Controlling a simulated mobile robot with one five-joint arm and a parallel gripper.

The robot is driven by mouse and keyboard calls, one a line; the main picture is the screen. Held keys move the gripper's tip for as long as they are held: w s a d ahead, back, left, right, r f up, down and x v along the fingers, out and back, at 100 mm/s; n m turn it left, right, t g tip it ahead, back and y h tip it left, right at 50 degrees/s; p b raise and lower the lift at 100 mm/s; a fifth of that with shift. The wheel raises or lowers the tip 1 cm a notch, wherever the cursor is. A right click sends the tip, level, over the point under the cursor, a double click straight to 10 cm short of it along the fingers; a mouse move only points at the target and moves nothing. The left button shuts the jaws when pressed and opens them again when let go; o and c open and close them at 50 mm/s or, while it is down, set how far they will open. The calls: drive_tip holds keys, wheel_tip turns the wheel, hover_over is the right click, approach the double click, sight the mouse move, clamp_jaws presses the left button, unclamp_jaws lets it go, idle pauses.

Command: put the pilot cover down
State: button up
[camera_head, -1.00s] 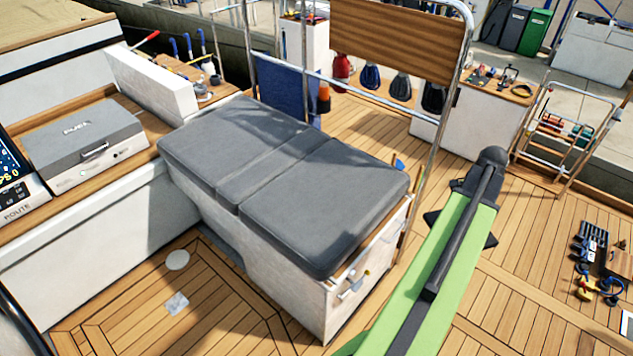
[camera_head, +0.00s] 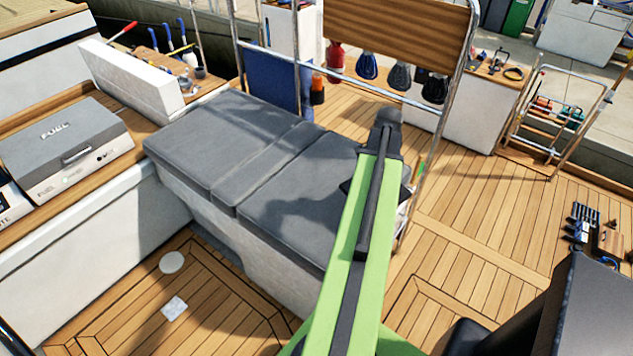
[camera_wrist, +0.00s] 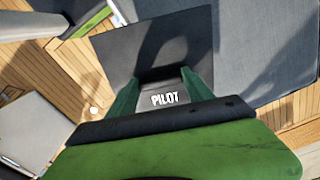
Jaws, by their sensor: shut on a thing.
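The pilot cover is a dark grey panel (camera_wrist: 150,38) with white PILOT lettering in the wrist view. My gripper (camera_wrist: 161,84) has its two green fingers closed on a raised part of it. The cover's far side shows ahead of the fingers, with a shadow across it. My gripper is not clear in that view.
A grey cushioned bench (camera_head: 255,155) stands in the middle. A FUEL box (camera_head: 62,155) sits on the left counter. Several small items lie on the teak deck at right, near a wooden block (camera_head: 610,240). Bare deck (camera_head: 480,215) lies right of the bench behind a metal rail.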

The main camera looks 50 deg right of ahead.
drive_tip(key=shift+s, duration=0.2)
drive_tip(key=w+a+n, duration=0.1)
drive_tip(key=w+a+r+n+p, duration=0.1)
drive_tip(key=n, duration=0.1)
drive_tip(key=shift+w+a, duration=0.2)
drive_tip(key=shift+n, duration=0.3)
drive_tip(key=w+f+b, duration=0.2)
drive_tip(key=w, duration=0.1)
drive_tip(key=w+d+f+b, duration=0.1)
drive_tip(key=w+f+b, duration=0.2)
drive_tip(key=w, duration=0.1)
drive_tip(key=w+d+f+b, duration=0.1)
drive_tip(key=w+f+b, duration=0.1)
drive_tip(key=w, duration=0.2)
drive_tip(key=shift+w+d+f, duration=0.1)
drive_tip(key=shift+d+f, duration=0.05)
drive_tip(key=shift+d, duration=0.05)
drive_tip(key=shift+w, duration=0.15)
wheel_tip(320, 180, down, 4)
drive_tip(key=b, duration=0.4)
drive_tip(key=shift+f+b, duration=0.2)
drive_tip(key=shift+b, duration=0.15)
drive_tip(key=shift+r, duration=0.25)
drive_tip(key=shift+f, duration=0.2)
drive_tip(key=o, duration=1.4)
